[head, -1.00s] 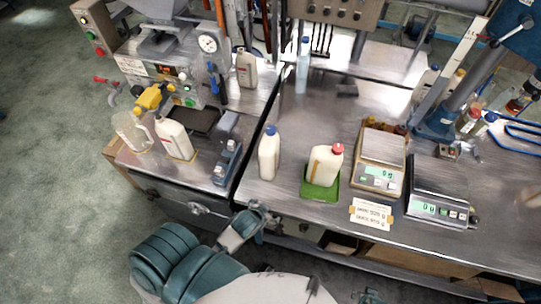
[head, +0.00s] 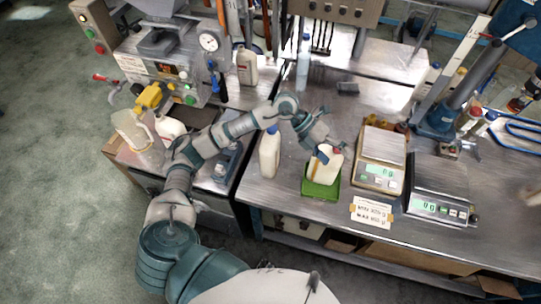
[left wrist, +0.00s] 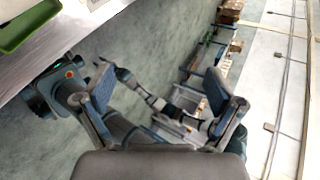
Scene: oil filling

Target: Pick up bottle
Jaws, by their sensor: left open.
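A white bottle with a red cap (head: 325,168) stands in a green tray (head: 320,189) on the metal bench. My left gripper (head: 324,146) is open at the bottle's top, partly covering it from the head camera. I cannot tell whether they touch. In the left wrist view the fingers (left wrist: 155,88) are spread with no bottle between them. The green tray shows at that view's upper left corner (left wrist: 22,22). A second white bottle (head: 269,158) stands to the left, near my left forearm. A jointed arm part shows beyond the fingers in the wrist view; its gripper state is unclear.
A scale (head: 379,158) stands right of the tray, with a second scale (head: 442,204) further right. A label card (head: 371,211) lies at the bench's front. A filling machine (head: 165,65) stands at the left. Bare bench lies behind the tray.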

